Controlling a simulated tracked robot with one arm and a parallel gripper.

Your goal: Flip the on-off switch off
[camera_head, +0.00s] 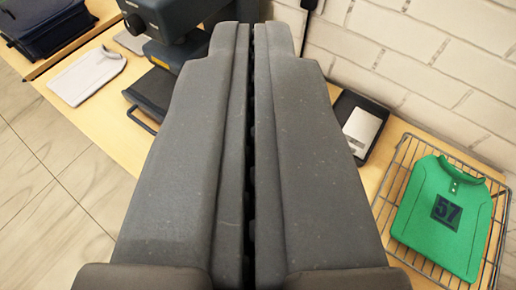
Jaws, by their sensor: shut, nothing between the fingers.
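My gripper (250,35) fills the middle of the view, its two long dark grey fingers shut against each other with only a thin seam between them. They point away over the table. A dark blue-grey machine (185,25) stands beyond and left of the fingertips, partly hidden by the left finger. I cannot make out an on-off switch for certain in this view; one may be hidden behind the fingers.
A green shirt marked 57 (445,215) lies in a wire basket (393,178) at right. A white panel or card (362,130) sits on a dark tray (345,103) beside the right finger. A white flat piece (88,75) and dark folded clothes (45,25) are at left. A white brick wall (430,65) bounds the right.

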